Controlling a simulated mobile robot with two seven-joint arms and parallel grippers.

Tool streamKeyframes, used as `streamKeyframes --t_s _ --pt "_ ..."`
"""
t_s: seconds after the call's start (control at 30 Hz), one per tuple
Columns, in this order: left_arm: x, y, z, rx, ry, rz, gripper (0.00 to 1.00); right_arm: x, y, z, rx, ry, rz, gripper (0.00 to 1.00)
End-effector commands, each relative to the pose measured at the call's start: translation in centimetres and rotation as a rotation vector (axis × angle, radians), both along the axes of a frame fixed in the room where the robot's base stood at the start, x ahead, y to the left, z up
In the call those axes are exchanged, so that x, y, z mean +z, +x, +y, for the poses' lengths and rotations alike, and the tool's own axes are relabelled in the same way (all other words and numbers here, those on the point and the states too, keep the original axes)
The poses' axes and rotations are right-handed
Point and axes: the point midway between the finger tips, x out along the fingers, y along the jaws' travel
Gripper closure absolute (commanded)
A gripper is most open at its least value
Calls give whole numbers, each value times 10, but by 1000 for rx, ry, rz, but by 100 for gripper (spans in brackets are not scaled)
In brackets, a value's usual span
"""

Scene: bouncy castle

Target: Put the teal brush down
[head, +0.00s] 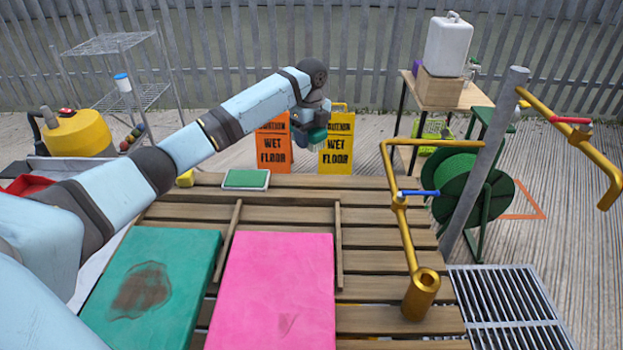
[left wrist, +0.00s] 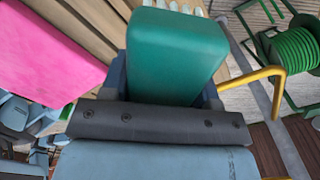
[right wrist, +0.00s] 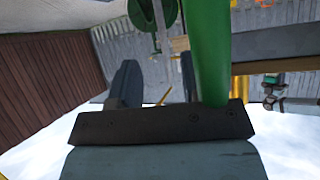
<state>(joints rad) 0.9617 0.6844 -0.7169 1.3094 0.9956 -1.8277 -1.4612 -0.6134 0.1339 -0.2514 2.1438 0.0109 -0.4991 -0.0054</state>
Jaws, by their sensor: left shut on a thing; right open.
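The teal brush (head: 317,136) is in my left gripper (head: 317,120), held in the air past the far edge of the slatted wooden table (head: 380,241). In the left wrist view, the brush's smooth teal back (left wrist: 177,52) fills the space between the fingers, and pale bristles show at the top edge. The fingers are shut on it and mostly hidden behind it. My right gripper (right wrist: 157,80) is open in the right wrist view, with nothing between its fingers. A smooth green post-like thing (right wrist: 211,50) stands close by its right finger; I cannot tell if they touch.
A stained teal mat (head: 185,262) and a pink mat (head: 277,285) lie on the table. A flat green pad (head: 246,179) and a yellow block (head: 185,179) lie near its far edge. Brass pipes (head: 403,215) rise at right. Wet-floor signs (head: 337,155) stand behind.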

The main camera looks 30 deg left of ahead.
Motion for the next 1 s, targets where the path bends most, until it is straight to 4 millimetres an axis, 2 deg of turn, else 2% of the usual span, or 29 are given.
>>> streamKeyframes --t_s 0.03,0.1,0.23,0.53,0.8,1.0 --pt "-17 -1 0 1 0 3 67 -2 0 1 0 4 -3 57" --pt "-34 -1 0 2 0 3 67 0 1 1 0 9 -10 57" --pt "-57 0 0 1 1 1 67 3 2 2 1 17 -20 57" --pt "-81 0 0 1 0 1 67 0 2 3 3 19 -20 57" --pt "-124 0 0 2 0 0 67 1 3 5 5 30 -32 57" --pt "-126 0 0 1 1 -2 67 5 3 5 5 33 -38 57"
